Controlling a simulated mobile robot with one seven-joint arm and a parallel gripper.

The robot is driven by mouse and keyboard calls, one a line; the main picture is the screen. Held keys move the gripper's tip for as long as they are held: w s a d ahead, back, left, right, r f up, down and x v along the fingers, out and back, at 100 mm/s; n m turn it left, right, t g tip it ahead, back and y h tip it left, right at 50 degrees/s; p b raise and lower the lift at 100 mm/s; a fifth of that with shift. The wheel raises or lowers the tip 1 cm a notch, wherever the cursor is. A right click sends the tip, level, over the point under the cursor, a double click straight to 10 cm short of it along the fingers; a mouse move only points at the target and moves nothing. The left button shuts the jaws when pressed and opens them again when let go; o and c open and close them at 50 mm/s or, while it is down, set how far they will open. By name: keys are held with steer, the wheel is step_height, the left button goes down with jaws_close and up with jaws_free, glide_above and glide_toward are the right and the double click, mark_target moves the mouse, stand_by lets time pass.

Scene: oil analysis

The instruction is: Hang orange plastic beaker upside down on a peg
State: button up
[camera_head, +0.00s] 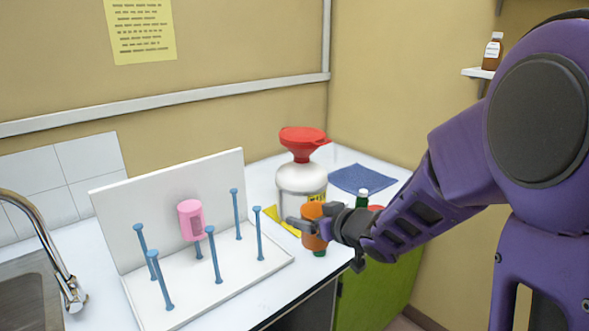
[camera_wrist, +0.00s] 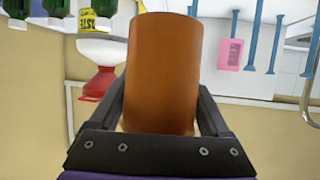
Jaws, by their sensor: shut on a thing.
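The orange plastic beaker (camera_head: 313,211) is held in my gripper (camera_head: 311,229), whose fingers are shut on its sides, right of the peg rack (camera_head: 240,281). In the wrist view, which shows the room inverted, the beaker (camera_wrist: 164,70) fills the middle between the two fingers. I cannot tell for sure which end its opening faces. The white rack has several upright blue pegs; a pink beaker (camera_head: 190,220) hangs on a rear one. A front-right peg (camera_head: 258,233) and a front-middle peg (camera_head: 214,255) are bare.
A white container with a red funnel (camera_head: 303,138) stands behind my gripper. Green bottles (camera_head: 362,197) and a blue cloth (camera_head: 361,178) are nearby on the white counter. A sink with a curved tap (camera_head: 45,240) is at left. The rack's backboard (camera_head: 165,208) rises behind the pegs.

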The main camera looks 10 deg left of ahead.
steer(key=s+a+r+n+g+y+p, duration=0.1)
steer(key=s+a+r, duration=0.1)
steer(key=r, duration=0.6)
steer(key=shift+s+a+r+n, duration=0.3)
steer(key=shift+s+a, duration=0.1)
steer(key=shift+s, duration=0.3)
steer(key=shift+f, duration=0.1)
